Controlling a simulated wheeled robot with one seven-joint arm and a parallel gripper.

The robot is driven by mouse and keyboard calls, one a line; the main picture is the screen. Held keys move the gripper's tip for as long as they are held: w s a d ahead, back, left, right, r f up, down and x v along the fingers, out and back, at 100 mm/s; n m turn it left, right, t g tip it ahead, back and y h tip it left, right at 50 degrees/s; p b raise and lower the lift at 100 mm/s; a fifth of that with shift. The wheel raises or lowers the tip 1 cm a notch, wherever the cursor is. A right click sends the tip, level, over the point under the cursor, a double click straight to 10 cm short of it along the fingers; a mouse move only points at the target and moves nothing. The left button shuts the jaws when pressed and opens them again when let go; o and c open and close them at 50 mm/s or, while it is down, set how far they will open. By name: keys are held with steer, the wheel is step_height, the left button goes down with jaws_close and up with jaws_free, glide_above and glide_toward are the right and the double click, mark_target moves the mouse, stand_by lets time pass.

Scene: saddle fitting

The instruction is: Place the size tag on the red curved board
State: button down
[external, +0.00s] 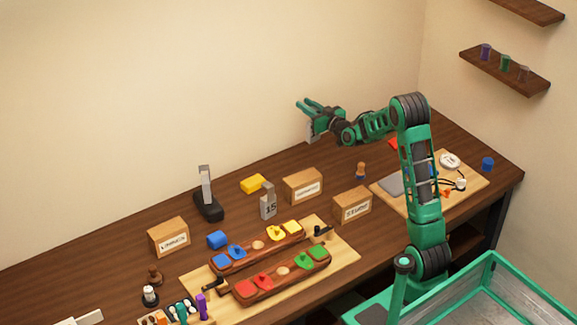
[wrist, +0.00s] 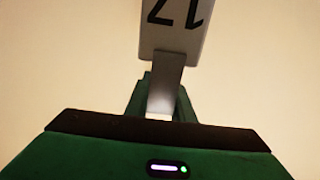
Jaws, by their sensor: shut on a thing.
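A grey size tag (wrist: 178,28) marked 17 shows upside down in the wrist view, its narrow stem between the fingers of my gripper (wrist: 163,100). In the external view my gripper (external: 310,112) is raised above the back of the table, near the wall, with the tag (external: 311,132) partly visible. A red curved piece (external: 260,281) lies on the front reddish-brown curved board (external: 278,290), which also bears green pieces. A red object (external: 393,143) is partly hidden behind my arm; I cannot tell its shape.
A rear curved board (external: 262,257) bears blue and yellow pieces. Both boards lie on a light wooden panel (external: 343,254). A grey tag marked 15 (external: 268,203), a black stand (external: 208,207) and labelled wooden blocks (external: 303,187) stand behind them. Small tools crowd the front left.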

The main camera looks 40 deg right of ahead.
steer(key=s+d+r+m+h, duration=0.1)
steer(key=s+d+m+h, duration=0.2)
steer(key=d, duration=0.7)
steer(key=s+d+r+g+h, duration=0.1)
steer(key=s+d+h, duration=0.1)
steer(key=s+d, duration=0.5)
steer(key=s+d+r+m+h, duration=0.1)
steer(key=s+d+m+h, duration=0.15)
steer(key=d, duration=0.95)
steer(key=d+f, duration=1.1)
steer(key=d, duration=0.1)
steer(key=shift+f, duration=0.15)
steer(key=shift+h, duration=0.35)
steer(key=c, duration=1.5)
jaws_free()
steer(key=shift+f, duration=0.15)
steer(key=shift+c, duration=0.2)
